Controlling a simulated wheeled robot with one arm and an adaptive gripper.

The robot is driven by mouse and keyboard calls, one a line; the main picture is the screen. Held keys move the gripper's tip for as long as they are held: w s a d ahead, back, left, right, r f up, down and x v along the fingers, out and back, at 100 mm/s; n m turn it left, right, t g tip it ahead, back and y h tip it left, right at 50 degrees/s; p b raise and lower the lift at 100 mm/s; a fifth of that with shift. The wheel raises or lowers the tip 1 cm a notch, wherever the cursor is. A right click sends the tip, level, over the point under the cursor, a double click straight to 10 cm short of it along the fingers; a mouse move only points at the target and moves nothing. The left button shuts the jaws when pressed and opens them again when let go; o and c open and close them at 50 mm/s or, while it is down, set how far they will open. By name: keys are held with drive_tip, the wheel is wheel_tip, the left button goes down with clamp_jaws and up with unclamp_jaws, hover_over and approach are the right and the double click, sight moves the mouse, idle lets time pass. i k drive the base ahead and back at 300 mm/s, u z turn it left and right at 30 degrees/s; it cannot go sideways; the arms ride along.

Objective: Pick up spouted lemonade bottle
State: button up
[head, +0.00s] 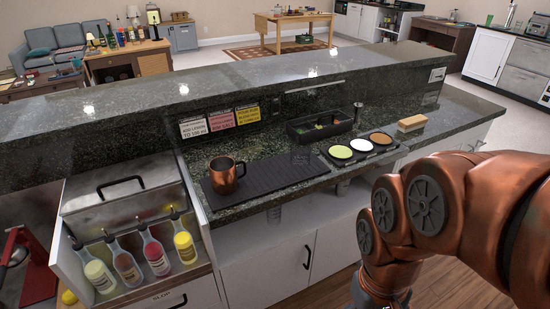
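Several clear bottles with dark pour spouts stand in a row in a metal well at the lower left of the head view. My copper-coloured arm fills the right side, well away from the bottles. My gripper is not in view.
A copper mug (225,176) stands on a black bar mat (280,173) right of the well. A lidded metal bin (115,190) and raised granite ledge stand behind the bottles.

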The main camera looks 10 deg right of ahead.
sight(95, 269)
drive_tip(key=u, duration=3.55)
drive_tip(key=i, duration=0.75)
drive_tip(key=z, duration=0.85)
